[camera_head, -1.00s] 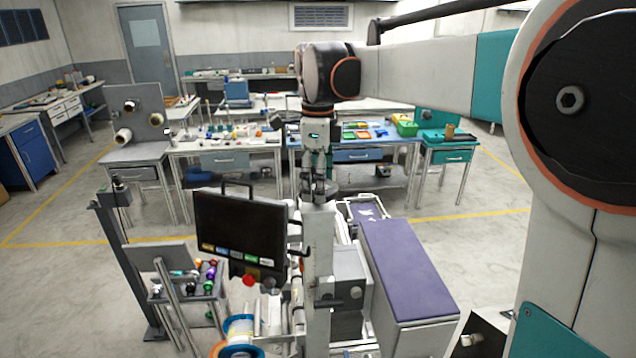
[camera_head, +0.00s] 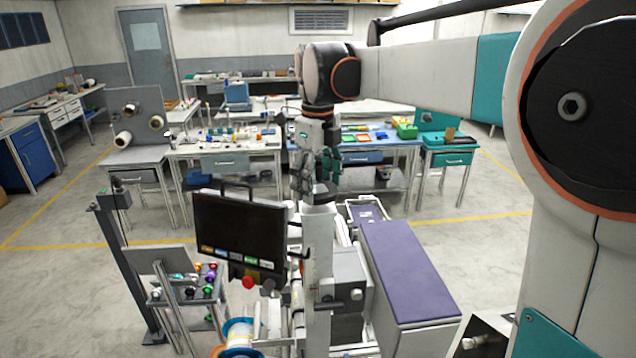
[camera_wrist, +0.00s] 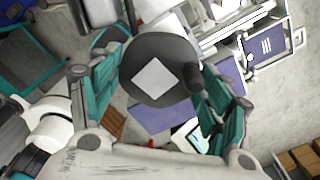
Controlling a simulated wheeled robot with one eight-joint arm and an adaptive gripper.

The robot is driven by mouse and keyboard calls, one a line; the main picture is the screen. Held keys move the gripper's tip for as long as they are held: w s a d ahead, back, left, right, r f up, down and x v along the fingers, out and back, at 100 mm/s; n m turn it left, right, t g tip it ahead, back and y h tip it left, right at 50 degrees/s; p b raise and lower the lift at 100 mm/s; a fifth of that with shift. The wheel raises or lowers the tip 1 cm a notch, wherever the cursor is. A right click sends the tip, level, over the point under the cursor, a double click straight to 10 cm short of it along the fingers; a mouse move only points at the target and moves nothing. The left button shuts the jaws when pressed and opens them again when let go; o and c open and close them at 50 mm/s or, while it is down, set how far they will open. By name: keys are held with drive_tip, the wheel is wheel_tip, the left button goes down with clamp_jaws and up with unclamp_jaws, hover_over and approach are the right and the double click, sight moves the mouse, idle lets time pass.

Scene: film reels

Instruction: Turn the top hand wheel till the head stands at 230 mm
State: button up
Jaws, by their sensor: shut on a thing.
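The top hand wheel (camera_wrist: 160,52) is a dark grey disc with a pale square in its middle and a short dark knob (camera_wrist: 195,78) at its rim. It sits on top of the grey upright column (camera_head: 318,240). My gripper (camera_head: 316,187) points straight down at the column's top and is shut on the wheel. Its teal fingers lie on either side of the disc in the wrist view. In the head view the fingers mostly hide the wheel. A dark fitting with knobs (camera_head: 338,300) is on the column lower down. I cannot read any height in millimetres.
A dark screen panel (camera_head: 238,226) with a handle and coloured buttons stands close left of the column. A long purple-topped bench (camera_head: 408,268) is to the right. A small rack with coloured knobs (camera_head: 190,285) stands front left.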

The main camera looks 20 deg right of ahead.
sight(318, 187)
drive_tip(key=o, duration=1.1)
drive_tip(key=shift+c, duration=0.2)
wheel_tip(318, 187, up, 12)
